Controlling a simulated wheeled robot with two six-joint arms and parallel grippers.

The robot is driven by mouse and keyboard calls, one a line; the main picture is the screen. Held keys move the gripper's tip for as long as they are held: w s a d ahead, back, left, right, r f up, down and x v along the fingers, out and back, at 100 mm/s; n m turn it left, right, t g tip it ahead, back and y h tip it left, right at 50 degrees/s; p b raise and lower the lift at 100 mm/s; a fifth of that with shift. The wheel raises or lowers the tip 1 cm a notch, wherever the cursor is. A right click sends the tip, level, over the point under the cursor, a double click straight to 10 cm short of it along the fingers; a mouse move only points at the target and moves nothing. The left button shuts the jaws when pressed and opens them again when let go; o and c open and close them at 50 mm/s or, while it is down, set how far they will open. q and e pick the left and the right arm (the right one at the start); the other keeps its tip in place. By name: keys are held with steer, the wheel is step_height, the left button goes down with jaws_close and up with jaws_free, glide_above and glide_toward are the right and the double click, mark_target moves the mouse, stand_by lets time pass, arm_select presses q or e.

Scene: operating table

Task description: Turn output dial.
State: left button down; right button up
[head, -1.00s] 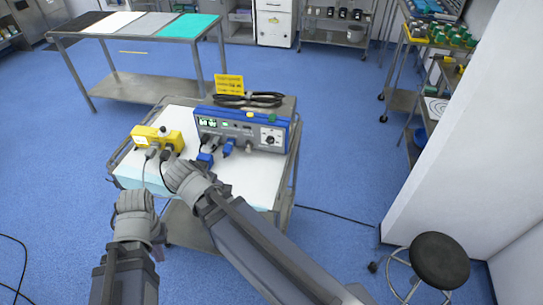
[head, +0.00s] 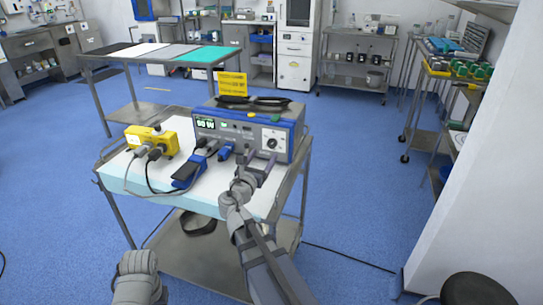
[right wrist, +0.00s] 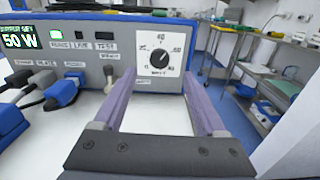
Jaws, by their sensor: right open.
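The output dial (head: 272,142) is a round black knob on a white scale plate, at the right end of the front of the blue-and-grey generator (head: 222,138). In the right wrist view the dial (right wrist: 159,58) is seen nearly face-on between the finger lines. My right gripper (head: 258,164) is open and empty, in front of and a little below the dial, apart from it. Its two purple-grey fingers show in the right wrist view (right wrist: 162,98) with clear space between them. My left gripper (head: 137,276) is low at the bottom left, away from the generator; its fingers cannot be made out.
A lit green display (right wrist: 22,40) reads 50 W. Cabled plugs sit left of the dial. A yellow box (head: 150,140) and a blue pedal (head: 188,175) share the cart top (head: 225,190). A black cable and yellow sign top the generator. A white wall stands at right.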

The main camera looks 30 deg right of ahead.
mark_target(271, 144)
steer(key=shift+x, duration=3.9)
jaws_close()
